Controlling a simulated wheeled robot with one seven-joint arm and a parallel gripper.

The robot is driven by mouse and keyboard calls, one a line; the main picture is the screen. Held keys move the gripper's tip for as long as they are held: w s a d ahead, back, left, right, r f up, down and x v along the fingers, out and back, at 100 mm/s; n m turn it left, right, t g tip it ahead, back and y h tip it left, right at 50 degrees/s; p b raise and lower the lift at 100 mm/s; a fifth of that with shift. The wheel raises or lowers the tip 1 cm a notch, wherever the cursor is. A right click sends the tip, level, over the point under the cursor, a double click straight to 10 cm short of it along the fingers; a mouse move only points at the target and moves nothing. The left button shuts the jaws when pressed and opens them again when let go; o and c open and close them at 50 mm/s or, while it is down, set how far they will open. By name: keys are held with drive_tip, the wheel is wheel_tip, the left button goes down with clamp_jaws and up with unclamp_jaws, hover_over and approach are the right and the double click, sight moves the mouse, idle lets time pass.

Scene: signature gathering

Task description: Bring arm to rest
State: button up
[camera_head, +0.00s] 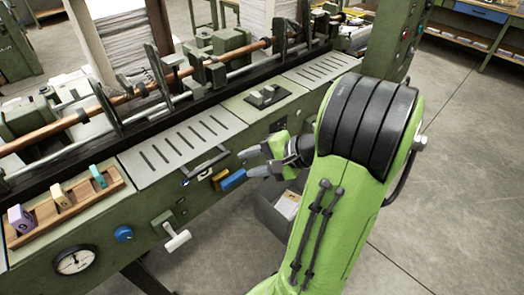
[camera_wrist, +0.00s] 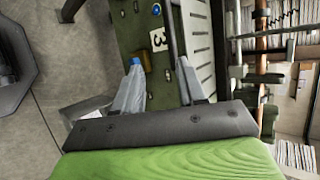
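My gripper (camera_head: 246,163) is in front of the machine's green front panel, at the end of my bent green arm. In the wrist view my gripper (camera_wrist: 160,65) has its two grey fingers spread apart, with nothing between them. A blue part (camera_head: 232,180) on the panel is close to the lower fingertip. It also shows in the wrist view (camera_wrist: 136,60), beside the left fingertip and partly hidden. I cannot tell whether the finger touches it.
The long green machine (camera_head: 205,170) carries slotted plates, a copper-coloured rod and a wooden tray (camera_head: 28,233) with coloured blocks. A white lever (camera_head: 177,240) juts from its front. A grey bin (camera_head: 270,212) stands below my gripper. The concrete floor (camera_head: 450,200) at right is clear.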

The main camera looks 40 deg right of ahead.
drive_tip(key=v, duration=0.3)
drive_tip(key=shift+s+r+p, duration=0.15)
drive_tip(key=shift+p, duration=0.15)
drive_tip(key=s+a+r+n+g+h+p, duration=0.1)
drive_tip(key=a+r+n+g+p, duration=0.15)
drive_tip(key=a+n, duration=0.35)
drive_tip(key=a+r+n+g+h+p, duration=0.1)
drive_tip(key=a+r+n+g+p, duration=0.2)
drive_tip(key=a, duration=0.5)
drive_tip(key=s+a+r+n+t+h+p, duration=0.1)
drive_tip(key=s+a+r+n+h+p, duration=0.1)
drive_tip(key=s+r+n, duration=0.3)
drive_tip(key=s+n+h, duration=0.1)
drive_tip(key=s, duration=0.2)
drive_tip(key=shift+a+r+n, duration=0.35)
drive_tip(key=shift+r+n, duration=0.05)
